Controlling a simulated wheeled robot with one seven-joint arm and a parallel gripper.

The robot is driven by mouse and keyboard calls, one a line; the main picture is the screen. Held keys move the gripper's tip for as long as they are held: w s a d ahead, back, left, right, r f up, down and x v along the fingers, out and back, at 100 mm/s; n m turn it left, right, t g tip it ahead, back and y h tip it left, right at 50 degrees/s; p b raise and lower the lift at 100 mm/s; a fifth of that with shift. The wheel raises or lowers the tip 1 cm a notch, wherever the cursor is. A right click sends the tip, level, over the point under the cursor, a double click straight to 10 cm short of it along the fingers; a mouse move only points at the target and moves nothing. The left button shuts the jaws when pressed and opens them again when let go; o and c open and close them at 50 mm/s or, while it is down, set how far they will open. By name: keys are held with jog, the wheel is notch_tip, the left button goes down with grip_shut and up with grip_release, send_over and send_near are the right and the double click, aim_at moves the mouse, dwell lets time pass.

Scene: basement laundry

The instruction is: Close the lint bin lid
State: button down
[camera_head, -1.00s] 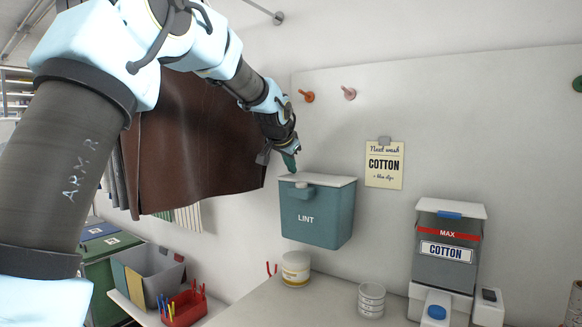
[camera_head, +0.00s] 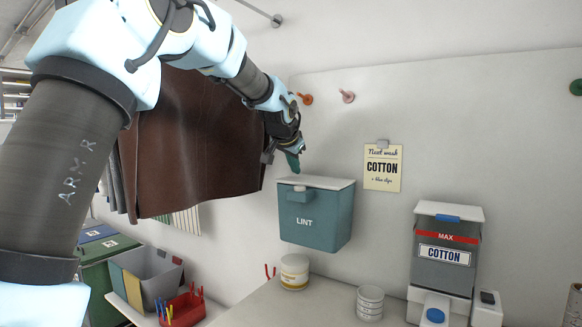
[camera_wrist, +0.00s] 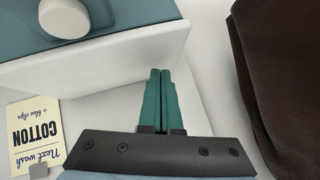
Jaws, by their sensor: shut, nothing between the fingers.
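The lint bin (camera_head: 318,217) is a teal box marked LINT, mounted on the wall. In the wrist view the teal bin (camera_wrist: 120,14), the white lid edge (camera_wrist: 110,58) and a round white knob (camera_wrist: 65,20) show at upper left. My gripper (camera_head: 295,168) is just above the lid's back left part. Its green fingers (camera_wrist: 160,75) are together and empty, beside the lid edge in the wrist view. Whether they touch the lid I cannot tell.
A brown hanging cloth (camera_head: 195,150) is close to the left of my gripper. A COTTON note (camera_head: 382,167) is on the wall at right. A grey COTTON dispenser (camera_head: 444,250) and a white tub (camera_head: 295,271) stand on the counter below.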

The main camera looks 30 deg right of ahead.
jog(key=r, duration=0.2)
jog(key=a+r, duration=0.1)
jog(key=shift+w+a+r, duration=0.1)
jog(key=shift+w+r, duration=0.1)
jog(key=shift+w, duration=0.1)
jog(key=s+a+r+b, duration=0.2)
jog(key=s+a+r, duration=0.1)
jog(key=a+r, duration=0.2)
jog(key=shift+a+r, duration=0.4)
jog(key=shift+r, duration=0.45)
